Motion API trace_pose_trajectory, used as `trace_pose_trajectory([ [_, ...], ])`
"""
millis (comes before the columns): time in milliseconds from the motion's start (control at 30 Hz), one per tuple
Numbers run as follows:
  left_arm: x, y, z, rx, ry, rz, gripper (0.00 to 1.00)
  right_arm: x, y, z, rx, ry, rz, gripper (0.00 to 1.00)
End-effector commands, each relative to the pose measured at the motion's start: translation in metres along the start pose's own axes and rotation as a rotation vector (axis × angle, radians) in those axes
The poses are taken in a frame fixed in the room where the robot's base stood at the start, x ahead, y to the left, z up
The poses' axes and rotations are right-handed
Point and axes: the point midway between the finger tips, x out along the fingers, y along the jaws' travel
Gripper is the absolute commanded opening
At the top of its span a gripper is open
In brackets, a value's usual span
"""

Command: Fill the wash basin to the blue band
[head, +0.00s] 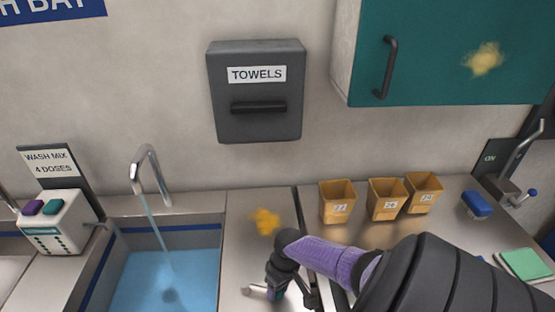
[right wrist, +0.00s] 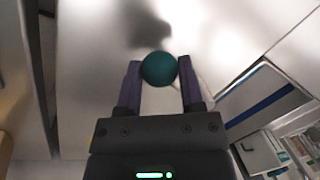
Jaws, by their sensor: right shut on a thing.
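The wash basin (head: 222,240) is at the lower left of the head view. A dark blue band (head: 165,228) runs along its inner walls. Light blue water (head: 145,285) stands in it, its far edge below the band with bare wall between. The chrome spout (head: 150,172) pours a thin stream into it. My right gripper (head: 275,293) is right of the basin. In the right wrist view its fingers are shut on a round teal knob (right wrist: 159,69). A short metal piece (head: 256,291) shows beside the gripper; the link to the knob is unclear. My left gripper is out of view.
A dispenser with purple and teal buttons (head: 52,225) stands left of the basin. Several yellow bins (head: 338,202) stand at the counter's back, with a blue brush (head: 477,205) and green pad (head: 524,264) to the right. A yellow splotch (head: 265,221) marks the counter.

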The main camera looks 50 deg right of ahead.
Motion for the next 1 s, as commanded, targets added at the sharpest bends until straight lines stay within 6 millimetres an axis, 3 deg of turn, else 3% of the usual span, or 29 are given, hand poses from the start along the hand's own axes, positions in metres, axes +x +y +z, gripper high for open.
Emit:
trace_pose_trajectory([
  [300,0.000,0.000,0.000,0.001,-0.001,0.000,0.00,0.001,0.001,0.001,-0.003,-0.003,0.003,0.00],
  [333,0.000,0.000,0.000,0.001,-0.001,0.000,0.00,0.001,0.001,0.001,-0.002,-0.003,0.003,0.53],
  [500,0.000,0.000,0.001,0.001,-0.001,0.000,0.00,0.000,0.001,0.001,-0.002,-0.002,0.003,0.84],
  [767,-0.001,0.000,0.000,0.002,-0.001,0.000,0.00,-0.002,0.000,0.000,-0.001,-0.001,0.002,0.84],
  [867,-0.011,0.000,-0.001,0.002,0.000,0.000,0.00,-0.019,0.000,0.000,-0.002,0.000,0.003,0.84],
  [1000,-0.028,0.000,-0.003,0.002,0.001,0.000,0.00,-0.058,0.000,0.000,-0.005,0.000,0.005,0.84],
])
